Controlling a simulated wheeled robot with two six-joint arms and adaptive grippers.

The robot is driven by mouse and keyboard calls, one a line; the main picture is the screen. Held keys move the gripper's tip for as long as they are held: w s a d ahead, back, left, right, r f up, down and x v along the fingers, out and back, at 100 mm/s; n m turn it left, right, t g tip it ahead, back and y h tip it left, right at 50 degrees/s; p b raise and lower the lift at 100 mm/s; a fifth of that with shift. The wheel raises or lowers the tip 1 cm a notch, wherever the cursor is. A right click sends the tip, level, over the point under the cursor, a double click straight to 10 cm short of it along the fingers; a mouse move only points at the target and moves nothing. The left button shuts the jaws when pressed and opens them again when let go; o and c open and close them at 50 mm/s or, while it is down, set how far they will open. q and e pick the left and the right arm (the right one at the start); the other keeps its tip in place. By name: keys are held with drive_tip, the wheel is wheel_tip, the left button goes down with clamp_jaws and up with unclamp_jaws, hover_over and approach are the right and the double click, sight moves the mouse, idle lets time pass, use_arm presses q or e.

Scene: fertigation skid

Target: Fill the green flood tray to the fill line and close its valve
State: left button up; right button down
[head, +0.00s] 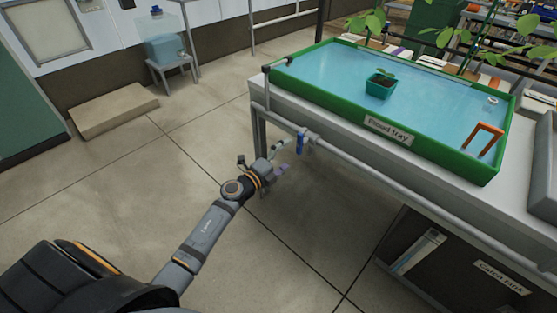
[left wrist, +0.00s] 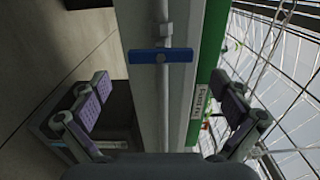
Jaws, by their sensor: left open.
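The green flood tray (head: 378,122) stands on a grey bench and holds blue water (head: 335,75). I cannot make out a fill line. A blue valve handle (head: 300,143) sits on the grey pipe along the bench's front side. In the left wrist view the blue handle (left wrist: 161,56) lies across the pipe (left wrist: 165,105). My left gripper (head: 281,158) is open and empty, just left of the handle and apart from it. In the left wrist view its spread fingers (left wrist: 168,98) stand either side of the pipe line, with the handle ahead between them. My right gripper is not in view.
A potted seedling (head: 380,85), an orange bracket (head: 485,138) and a small white piece (head: 491,101) are in the tray. A dark catch tank (head: 440,255) is below the bench. A flat beige block (head: 115,110) lies on the floor at left. Floor around my arm is clear.

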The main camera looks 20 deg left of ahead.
use_arm(q)
drive_tip(key=v, duration=0.5)
drive_tip(key=shift+s, duration=0.15)
idle(1.1)
drive_tip(key=s+a+f+n+g+y, duration=0.25)
drive_tip(key=f+n, duration=0.25)
drive_tip(key=f, duration=0.3)
drive_tip(key=s+a+f+n+g+y, duration=0.1)
drive_tip(key=s+a+f+n+y, duration=0.25)
drive_tip(key=f, duration=0.45)
drive_tip(key=s+a+f+n+g+y, duration=0.2)
drive_tip(key=a+f+n, duration=0.1)
drive_tip(key=f+n, duration=0.3)
drive_tip(key=s+f+n+g, duration=0.3)
drive_tip(key=s+f+g, duration=0.1)
drive_tip(key=s+f, duration=0.65)
drive_tip(key=s+d+f+n+g, duration=0.45)
drive_tip(key=s+f, duration=0.55)
drive_tip(key=s, duration=0.4)
drive_tip(key=s+r+g+h+p, duration=0.1)
drive_tip(key=s+r+p, duration=1.1)
drive_tip(key=p, duration=0.8)
drive_tip(key=shift+s+d+g, duration=0.15)
drive_tip(key=shift+s+g, duration=0.25)
drive_tip(key=shift+s, duration=0.2)
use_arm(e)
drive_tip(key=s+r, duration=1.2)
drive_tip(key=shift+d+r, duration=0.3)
